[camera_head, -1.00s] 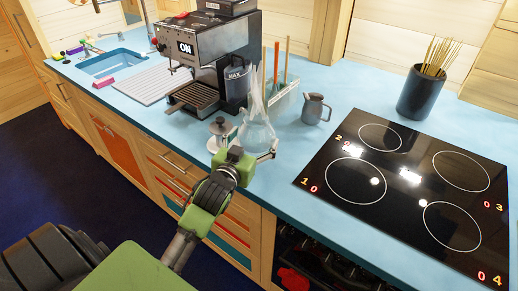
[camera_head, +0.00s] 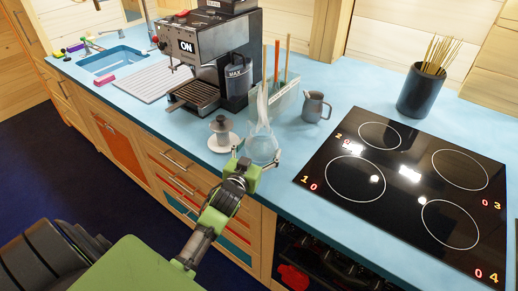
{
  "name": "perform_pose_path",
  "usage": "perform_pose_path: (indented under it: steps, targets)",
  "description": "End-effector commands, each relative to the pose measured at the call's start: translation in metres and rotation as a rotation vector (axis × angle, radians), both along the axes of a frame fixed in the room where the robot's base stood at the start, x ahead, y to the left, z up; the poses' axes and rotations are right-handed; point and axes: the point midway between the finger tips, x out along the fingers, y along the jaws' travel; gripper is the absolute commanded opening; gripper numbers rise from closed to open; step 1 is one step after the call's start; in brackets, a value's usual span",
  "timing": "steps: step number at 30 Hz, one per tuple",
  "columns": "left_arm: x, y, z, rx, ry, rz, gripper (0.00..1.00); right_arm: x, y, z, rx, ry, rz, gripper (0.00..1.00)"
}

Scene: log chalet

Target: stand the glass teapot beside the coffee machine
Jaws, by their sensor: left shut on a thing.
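The coffee machine (camera_head: 203,45), dark with an ON display, stands on the blue counter at upper middle. The clear glass teapot (camera_head: 263,149) is near the counter's front edge, to the right and in front of the machine. My left gripper (camera_head: 258,162) is shut on the teapot from the front, and its fingers partly cover the lower glass. The teapot looks upright; I cannot tell whether its base touches the counter. My right gripper is not in view.
A small press on a white saucer (camera_head: 211,146) is just left of the teapot. A clear holder with sticks (camera_head: 287,100) is close behind it. A grey jug (camera_head: 315,107) and the black hob (camera_head: 405,185) are to the right. A ribbed mat (camera_head: 150,82) lies left of the machine.

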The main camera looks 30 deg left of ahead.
Motion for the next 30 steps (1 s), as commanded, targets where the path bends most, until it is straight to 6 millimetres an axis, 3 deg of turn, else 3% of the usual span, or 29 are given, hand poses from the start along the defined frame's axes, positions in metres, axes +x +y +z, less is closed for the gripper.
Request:
perform_pose_path:
  steps: [2, 3, 5, 19, 23, 30]
  targets:
    - [0.001, 0.000, 0.003, 0.002, -0.007, -0.001, 0.38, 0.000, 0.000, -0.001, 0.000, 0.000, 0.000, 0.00]
    - [0.000, 0.000, -0.001, 0.000, 0.000, 0.000, 0.81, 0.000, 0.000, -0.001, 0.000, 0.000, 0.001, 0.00]
    - [0.000, 0.000, -0.001, 0.001, 0.000, 0.000, 0.95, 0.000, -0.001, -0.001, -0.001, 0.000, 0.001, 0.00]
    - [-0.006, -0.001, 0.000, 0.001, 0.001, 0.000, 0.95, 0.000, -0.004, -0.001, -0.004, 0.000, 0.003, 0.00]
    - [-0.024, -0.005, 0.002, 0.001, 0.001, 0.000, 0.95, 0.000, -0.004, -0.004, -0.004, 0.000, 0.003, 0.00]
    - [-0.072, -0.015, 0.008, 0.000, 0.001, 0.001, 0.95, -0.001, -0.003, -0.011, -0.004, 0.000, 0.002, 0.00]
